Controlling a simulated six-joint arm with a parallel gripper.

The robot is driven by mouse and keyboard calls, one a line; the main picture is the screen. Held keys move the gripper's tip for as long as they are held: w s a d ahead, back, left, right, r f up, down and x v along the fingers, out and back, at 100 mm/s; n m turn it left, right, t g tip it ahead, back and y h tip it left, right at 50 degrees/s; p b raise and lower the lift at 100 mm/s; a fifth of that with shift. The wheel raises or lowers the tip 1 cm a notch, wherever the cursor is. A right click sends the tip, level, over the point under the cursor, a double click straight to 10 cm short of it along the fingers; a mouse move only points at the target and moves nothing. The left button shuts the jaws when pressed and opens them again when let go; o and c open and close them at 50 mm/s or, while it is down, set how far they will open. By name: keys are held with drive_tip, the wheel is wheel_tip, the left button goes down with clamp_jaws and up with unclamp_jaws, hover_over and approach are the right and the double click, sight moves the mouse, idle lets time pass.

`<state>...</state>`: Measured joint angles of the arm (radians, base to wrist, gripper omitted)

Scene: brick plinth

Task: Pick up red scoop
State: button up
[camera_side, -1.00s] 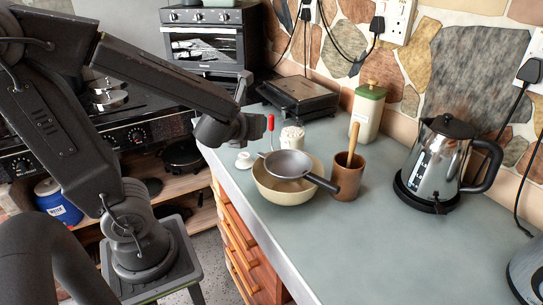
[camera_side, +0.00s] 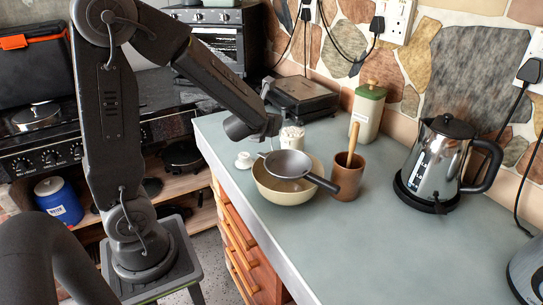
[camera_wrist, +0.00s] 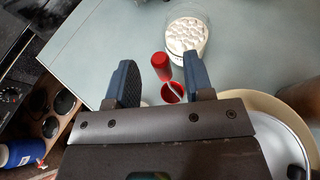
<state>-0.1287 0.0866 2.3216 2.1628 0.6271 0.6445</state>
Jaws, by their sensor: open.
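The red scoop (camera_wrist: 161,66) shows in the wrist view as a red handle and a rounded red part below it, between my fingers in the picture. My gripper (camera_wrist: 160,74) is open, with one dark blue finger to each side of the scoop. No contact between the fingers and the scoop is visible. In the side view my gripper (camera_side: 270,127) is above the counter near the white-filled jar (camera_side: 292,138). The scoop cannot be made out there, where my gripper covers its earlier place.
A cream bowl (camera_side: 284,194) with a dark strainer (camera_side: 288,163) over it stands close to my gripper. A brown cup (camera_side: 347,180) with a wooden tool, a green-lidded canister (camera_side: 368,112) and a kettle (camera_side: 437,165) stand to the right.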

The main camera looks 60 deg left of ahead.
drive_tip(key=x, duration=0.3)
drive_tip(key=shift+w+a+f, duration=0.15)
drive_tip(key=shift+w+f, duration=0.1)
drive_tip(key=shift+w, duration=0.05)
drive_tip(key=shift+c, duration=0.3)
clamp_jaws()
drive_tip(key=shift+r, duration=0.1)
